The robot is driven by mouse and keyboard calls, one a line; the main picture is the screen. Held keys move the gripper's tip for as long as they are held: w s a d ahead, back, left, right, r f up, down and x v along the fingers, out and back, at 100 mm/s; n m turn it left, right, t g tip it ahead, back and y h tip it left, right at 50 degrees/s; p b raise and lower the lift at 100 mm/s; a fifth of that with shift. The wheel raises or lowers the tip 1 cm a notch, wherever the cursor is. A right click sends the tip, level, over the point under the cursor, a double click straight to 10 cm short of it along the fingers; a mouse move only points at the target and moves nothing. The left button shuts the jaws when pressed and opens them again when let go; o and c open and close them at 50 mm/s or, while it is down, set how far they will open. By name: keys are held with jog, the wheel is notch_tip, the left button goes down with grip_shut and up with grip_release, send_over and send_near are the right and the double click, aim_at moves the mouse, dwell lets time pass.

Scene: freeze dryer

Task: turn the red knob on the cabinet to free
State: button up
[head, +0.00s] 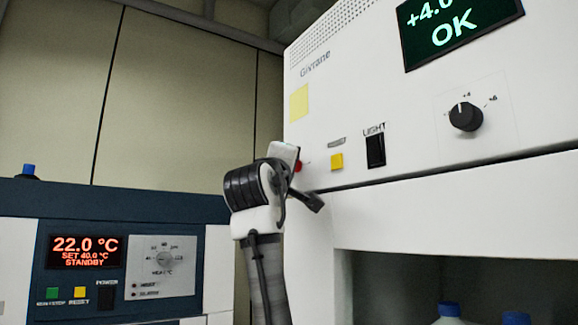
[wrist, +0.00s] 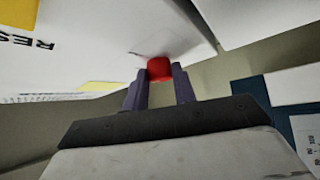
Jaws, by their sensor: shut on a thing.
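The red knob (wrist: 159,69) sits on the white front panel of the cabinet (head: 400,215). In the wrist view my gripper (wrist: 160,76) has its two purple-grey fingers on either side of the knob, shut on it. In the head view my gripper (head: 290,170) is at the left edge of the white panel, and only a small bit of the red knob (head: 298,166) shows beside it. The marks around the knob are mostly hidden or too blurred to read.
Right of my gripper on the same panel are a yellow button (head: 337,162), a black light switch (head: 376,151), a black dial (head: 466,117) and a green-lit display (head: 458,27). A dark blue unit (head: 20,230) with a red-lit display stands at the left. Blue-capped bottles (head: 449,310) show below right.

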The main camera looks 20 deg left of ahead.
jog(key=n+g, duration=0.3)
jog(key=n, duration=0.1)
jog(key=r+n+g, duration=0.1)
jog(key=n+g, duration=0.1)
jog(key=shift+s+g+y, duration=0.1)
jog(key=shift+g+y, duration=0.2)
jog(key=shift+y, duration=0.1)
jog(key=shift+n, duration=0.3)
jog(key=o, duration=1)
jog(key=s+d+r, duration=0.1)
jog(key=s+r, duration=0.1)
jog(key=s, duration=1.1)
jog(key=shift+s+d, duration=0.25)
jog(key=shift+d, duration=0.05)
